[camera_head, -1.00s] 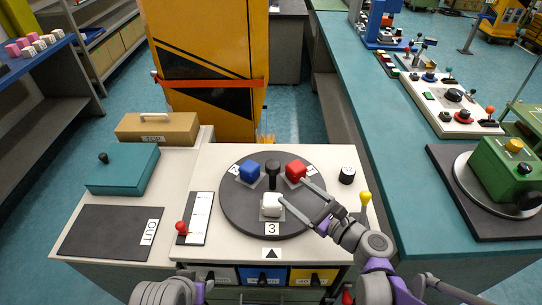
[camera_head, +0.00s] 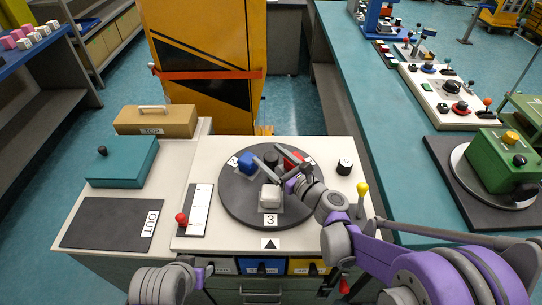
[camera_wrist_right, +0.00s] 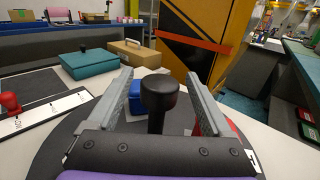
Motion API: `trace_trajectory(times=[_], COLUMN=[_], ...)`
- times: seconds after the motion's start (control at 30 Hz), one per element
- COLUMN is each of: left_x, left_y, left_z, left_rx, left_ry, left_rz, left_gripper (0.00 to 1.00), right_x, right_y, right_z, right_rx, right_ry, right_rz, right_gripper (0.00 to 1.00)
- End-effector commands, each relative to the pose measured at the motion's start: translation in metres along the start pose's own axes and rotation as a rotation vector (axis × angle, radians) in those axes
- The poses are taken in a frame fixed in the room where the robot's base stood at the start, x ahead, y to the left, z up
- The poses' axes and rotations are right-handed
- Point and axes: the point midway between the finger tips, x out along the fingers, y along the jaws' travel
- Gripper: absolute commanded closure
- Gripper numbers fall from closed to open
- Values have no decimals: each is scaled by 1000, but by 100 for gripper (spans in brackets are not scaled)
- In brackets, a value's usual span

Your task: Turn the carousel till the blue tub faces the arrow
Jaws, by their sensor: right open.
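The dark round carousel (camera_head: 236,203) sits on the white bench top. It carries a blue tub (camera_head: 248,163) at the back left, a red tub (camera_head: 292,160) at the back right and a white tub (camera_head: 269,196) at the front by label 3. The arrow (camera_head: 270,244) is on the bench in front of label 3. My right gripper (camera_head: 268,166) is open over the carousel's middle. In the right wrist view the black knob (camera_wrist_right: 159,100) stands between its open fingers, with the blue tub (camera_wrist_right: 150,88) behind. My left arm shows at the bottom edge; its gripper (camera_head: 203,275) is barely visible.
A red-handled slider (camera_head: 181,219) is left of the carousel, and a yellow-topped lever (camera_head: 362,190) is to its right. A black knob (camera_head: 344,167) stands at the back right. A teal box (camera_head: 121,162) and a dark OUT mat (camera_head: 105,223) lie on the left.

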Motion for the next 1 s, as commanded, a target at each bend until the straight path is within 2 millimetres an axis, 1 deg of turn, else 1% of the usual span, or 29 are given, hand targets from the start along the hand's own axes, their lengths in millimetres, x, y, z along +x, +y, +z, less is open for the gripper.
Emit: trace_trajectory(times=[0.2,0.23,0.37,0.4,0.47,0.5,0.57,0.6,0.7,1.0], left_x=[0,0,0,0,0,0,0,0,0,0], left_y=[0,0,0,0,0,0,0,0,0,0], left_z=[0,0,0,0,0,0,0,0,0,0], left_rx=[0,0,0,0,0,0,0,0,0,0], left_ry=[0,0,0,0,0,0,0,0,0,0], left_rz=[0,0,0,0,0,0,0,0,0,0], left_gripper=[50,50,50,50,50,50,50,50,50,50], right_x=[0,0,0,0,0,0,0,0,0,0], right_y=[0,0,0,0,0,0,0,0,0,0], right_z=[0,0,0,0,0,0,0,0,0,0], right_rx=[0,0,0,0,0,0,0,0,0,0], right_ry=[0,0,0,0,0,0,0,0,0,0], right_rz=[0,0,0,0,0,0,0,0,0,1], right_gripper=[16,18,41,48,59,66,77,84,100,100])
